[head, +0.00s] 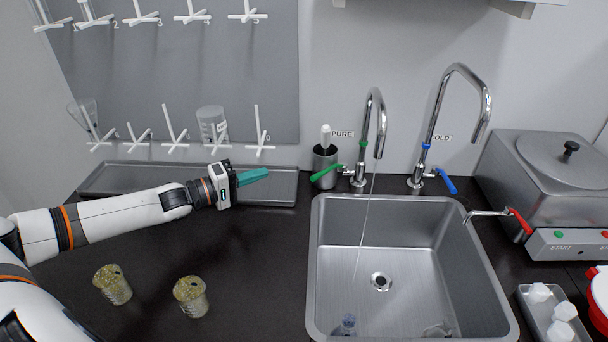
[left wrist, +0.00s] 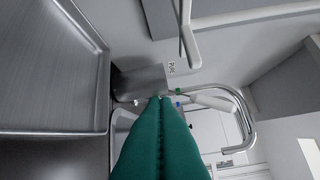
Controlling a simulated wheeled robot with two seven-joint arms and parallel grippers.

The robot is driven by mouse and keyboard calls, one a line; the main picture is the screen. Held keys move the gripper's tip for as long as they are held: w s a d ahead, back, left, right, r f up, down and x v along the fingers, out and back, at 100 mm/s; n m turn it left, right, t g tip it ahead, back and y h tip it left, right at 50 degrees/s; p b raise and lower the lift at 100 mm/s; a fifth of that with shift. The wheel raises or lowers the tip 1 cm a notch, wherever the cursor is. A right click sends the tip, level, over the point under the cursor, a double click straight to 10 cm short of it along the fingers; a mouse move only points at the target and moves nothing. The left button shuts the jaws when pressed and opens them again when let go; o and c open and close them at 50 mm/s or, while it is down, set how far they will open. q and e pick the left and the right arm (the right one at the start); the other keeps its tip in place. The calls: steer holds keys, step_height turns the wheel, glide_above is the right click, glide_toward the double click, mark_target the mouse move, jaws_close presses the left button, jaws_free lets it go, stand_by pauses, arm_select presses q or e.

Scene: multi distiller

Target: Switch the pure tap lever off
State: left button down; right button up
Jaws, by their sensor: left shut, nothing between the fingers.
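The pure tap (head: 375,115) is a chrome gooseneck with a green band, beside the "PURE" label. Its green lever (head: 326,173) points left from the tap's base. A thin stream of water runs from its spout into the sink (head: 316,270). My left gripper (head: 262,174) has teal fingers, shut and empty, pointing right toward the lever. A clear gap separates them. In the left wrist view the shut fingers (left wrist: 161,101) point toward the taps, with a green band (left wrist: 178,92) just beyond; I cannot make out the lever there. My right gripper is not in view.
The cold tap (head: 438,120) with a blue lever (head: 447,182) stands to the right. A dark cup (head: 325,160) holding a white object stands behind the green lever. A metal tray (head: 120,180) lies under the gripper. Two speckled beakers (head: 190,297) stand in front. A steel distiller (head: 548,185) is at right.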

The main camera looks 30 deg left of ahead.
arm_select(q)
steer(key=p+x, duration=0.1)
steer(key=x, duration=0.9)
steer(key=shift+w+d+r, duration=0.1)
steer(key=shift+d, duration=0.05)
steer(key=shift+s+d+f+p, duration=0.15)
steer(key=shift+s+d+f, duration=0.05)
steer(key=shift+d, duration=0.3)
steer(key=shift+s+d+f+p, duration=0.15)
steer(key=shift+d, duration=0.35)
steer(key=shift+s+d+f, duration=0.15)
steer(key=shift+s+d, duration=0.1)
steer(key=shift+d, duration=0.55)
